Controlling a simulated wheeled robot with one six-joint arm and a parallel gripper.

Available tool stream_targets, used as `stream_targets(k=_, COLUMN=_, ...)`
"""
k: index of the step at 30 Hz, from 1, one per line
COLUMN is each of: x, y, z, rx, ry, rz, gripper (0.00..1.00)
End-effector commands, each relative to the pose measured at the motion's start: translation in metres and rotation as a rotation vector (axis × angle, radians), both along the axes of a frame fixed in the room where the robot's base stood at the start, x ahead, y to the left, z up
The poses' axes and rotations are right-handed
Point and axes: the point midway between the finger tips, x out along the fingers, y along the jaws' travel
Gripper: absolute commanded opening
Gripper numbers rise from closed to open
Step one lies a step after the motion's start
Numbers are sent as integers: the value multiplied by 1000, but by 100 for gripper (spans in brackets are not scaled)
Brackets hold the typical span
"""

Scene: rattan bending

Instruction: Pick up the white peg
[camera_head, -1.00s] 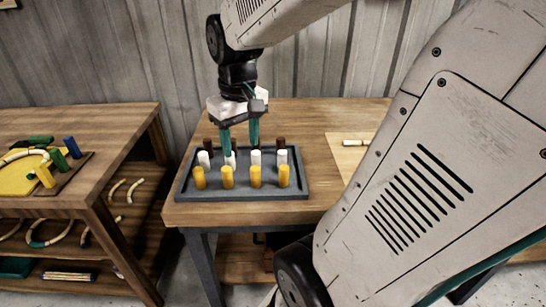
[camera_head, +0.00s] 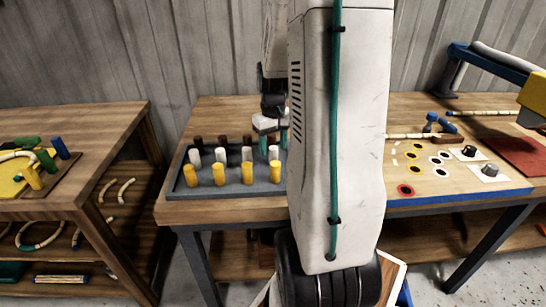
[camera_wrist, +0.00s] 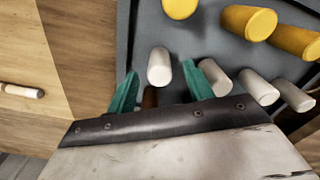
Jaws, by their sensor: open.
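The dark grey tray (camera_head: 205,190) holds rows of upright yellow, white and brown pegs on the wooden table. My gripper (camera_head: 273,144) is over the right end of the white row, with its teal fingers pointing down. In the wrist view, my gripper (camera_wrist: 158,88) is open, and one white peg (camera_wrist: 159,66) shows between its fingertips. That white peg also shows in the head view (camera_head: 273,153). Another white peg (camera_wrist: 215,75) stands just beyond the right finger. A brown peg (camera_wrist: 150,98) is partly hidden by the gripper. I cannot tell whether a finger touches any peg.
Yellow pegs (camera_head: 247,173) stand along the tray's front. To the right, the table carries a board with coloured rings (camera_head: 405,190) and a wooden stick (camera_wrist: 20,90). My arm hides the tray's right end.

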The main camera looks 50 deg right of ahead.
Motion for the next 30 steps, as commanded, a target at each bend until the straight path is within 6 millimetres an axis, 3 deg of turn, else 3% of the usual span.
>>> stream_targets(k=4, x=0, y=0, z=-16, rx=0, ry=0, rz=0, gripper=52)
stream_targets(k=12, x=0, y=0, z=-19, rx=0, ry=-1, rz=-1, gripper=52)
stream_targets(k=17, x=0, y=0, z=-19, rx=0, ry=-1, rz=-1, gripper=7)
stream_targets(k=18, x=0, y=0, z=-19, rx=0, ry=-1, rz=-1, gripper=4)
stream_targets(k=30, x=0, y=0, z=-14, rx=-2, ry=-2, rz=-1, gripper=4)
